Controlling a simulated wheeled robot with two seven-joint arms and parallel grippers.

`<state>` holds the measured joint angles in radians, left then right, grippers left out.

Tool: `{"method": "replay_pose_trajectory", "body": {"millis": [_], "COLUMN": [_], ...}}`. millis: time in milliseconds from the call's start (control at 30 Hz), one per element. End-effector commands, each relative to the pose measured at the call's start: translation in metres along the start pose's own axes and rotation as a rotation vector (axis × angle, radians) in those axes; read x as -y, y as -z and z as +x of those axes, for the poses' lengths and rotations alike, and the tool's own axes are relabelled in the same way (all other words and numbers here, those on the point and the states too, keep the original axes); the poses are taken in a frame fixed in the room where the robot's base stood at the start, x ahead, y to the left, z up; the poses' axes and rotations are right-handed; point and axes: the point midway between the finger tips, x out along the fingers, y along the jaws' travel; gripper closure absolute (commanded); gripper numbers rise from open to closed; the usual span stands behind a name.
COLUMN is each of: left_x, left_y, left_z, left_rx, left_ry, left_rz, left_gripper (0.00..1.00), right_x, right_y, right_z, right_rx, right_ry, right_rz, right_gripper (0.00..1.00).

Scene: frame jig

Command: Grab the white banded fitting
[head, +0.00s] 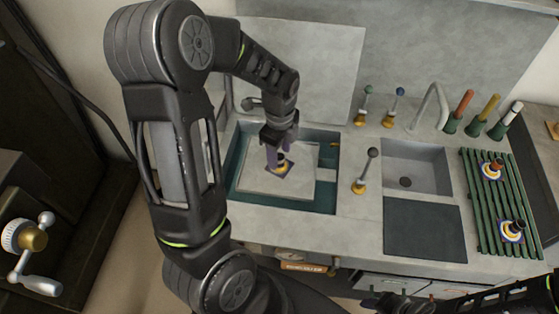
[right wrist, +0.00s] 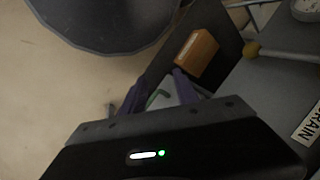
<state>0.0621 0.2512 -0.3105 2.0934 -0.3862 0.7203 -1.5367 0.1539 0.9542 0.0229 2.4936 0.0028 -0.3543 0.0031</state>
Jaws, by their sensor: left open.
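My left gripper (head: 277,157) points down into the teal-walled basin (head: 240,197). Its purple fingers are open around or just above a small fitting with a yellow band (head: 281,168), which stands on a dark square on a pale board (head: 300,185). The fingers partly hide this fitting, and I cannot tell whether it has white on it. Two fittings with white rings stand on the green slatted rack: one with an orange-red top (head: 491,168), one with a dark top (head: 511,231). My right gripper's purple fingers (right wrist: 158,90) are apart in the right wrist view.
Orange, yellow and white-topped cylinders (head: 514,112) stand in green holders at the back right. A knobbed lever (head: 365,170) rises right of the basin. A grey sink (head: 430,160) and tap (head: 435,95) lie beyond it. The dark panel (head: 424,230) is clear.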

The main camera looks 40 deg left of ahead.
Motion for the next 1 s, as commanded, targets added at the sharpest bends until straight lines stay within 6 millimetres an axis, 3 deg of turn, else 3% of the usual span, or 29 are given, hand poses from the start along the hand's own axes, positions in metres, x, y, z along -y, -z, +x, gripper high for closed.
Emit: {"method": "replay_pose_trajectory", "body": {"millis": [200, 767, 1000], "left_x": [-0.001, 0.000, 0.000], "left_y": [-0.001, 0.000, 0.000], "left_z": [0.023, 0.023, 0.023], "left_rx": [0.000, 0.000, 0.000], "left_ry": [-0.002, 0.000, 0.000], "left_rz": [0.001, 0.000, 0.000], "left_gripper": [0.49, 0.49, 0.66], "right_x": [0.001, 0.001, 0.001], "right_y": [-0.001, -0.001, -0.001], "right_z": [-0.003, -0.003, -0.003], "right_rx": [0.001, 0.001, 0.001], "right_ry": [-0.001, -0.001, -0.001], "right_rz": [0.001, 0.001, 0.001], "right_gripper": [0.64, 0.64, 0.64]}}
